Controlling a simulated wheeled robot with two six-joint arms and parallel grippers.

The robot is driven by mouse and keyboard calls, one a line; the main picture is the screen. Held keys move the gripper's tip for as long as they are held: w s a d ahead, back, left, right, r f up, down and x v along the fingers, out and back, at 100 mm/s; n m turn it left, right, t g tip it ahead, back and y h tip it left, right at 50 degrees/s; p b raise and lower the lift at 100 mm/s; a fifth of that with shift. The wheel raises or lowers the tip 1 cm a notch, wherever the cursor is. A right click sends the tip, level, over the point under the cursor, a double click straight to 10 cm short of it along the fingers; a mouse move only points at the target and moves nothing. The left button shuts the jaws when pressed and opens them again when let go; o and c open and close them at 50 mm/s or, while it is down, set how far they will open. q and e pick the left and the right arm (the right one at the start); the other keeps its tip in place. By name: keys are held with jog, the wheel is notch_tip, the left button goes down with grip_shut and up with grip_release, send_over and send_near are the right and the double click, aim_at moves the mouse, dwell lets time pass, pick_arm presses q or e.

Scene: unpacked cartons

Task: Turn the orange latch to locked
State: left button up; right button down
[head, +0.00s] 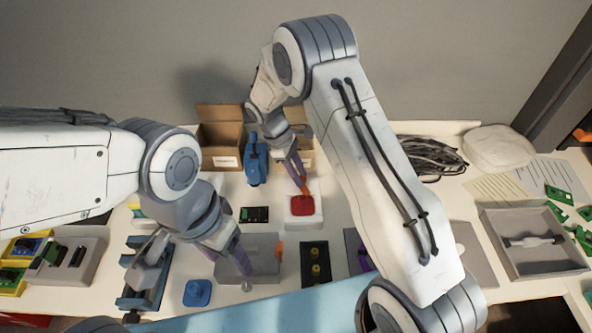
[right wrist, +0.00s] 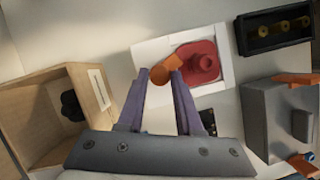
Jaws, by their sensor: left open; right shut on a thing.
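The orange latch (head: 304,187) stands at a red base (head: 302,206) on a white block (head: 317,217) in the middle of the table. In the right wrist view the latch (right wrist: 165,66) sits between the purple fingertips, beside the rounded red base (right wrist: 200,64). My right gripper (head: 299,175) is shut on the latch, reaching it from behind. The fingers hide part of it, and I cannot read any lock marking. My left gripper (head: 243,263) is open and empty over a grey box (head: 262,268).
A small orange tab (head: 279,251) is on the grey box's right side. A black block with yellow knobs (head: 314,264) stands in front of the latch. Open cartons (head: 220,134) and a blue tool (head: 256,162) are behind it. A grey tray (head: 535,272) is at right.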

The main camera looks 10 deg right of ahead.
jog(key=m, duration=0.1)
jog(key=m+y, duration=0.1)
jog(key=m, duration=0.1)
jog(key=m+g+p, duration=0.1)
jog(key=m, duration=0.1)
jog(key=shift+w+d, duration=0.25)
jog(key=shift+w, duration=0.1)
jog(key=shift+r+y, duration=0.1)
jog(key=shift+y, duration=0.2)
jog(key=c, duration=0.6)
grip_release()
jog(key=shift+a+r, duration=0.15)
jog(key=b+v, duration=0.1)
jog(key=v, duration=0.9)
jog(key=shift+w, duration=0.15)
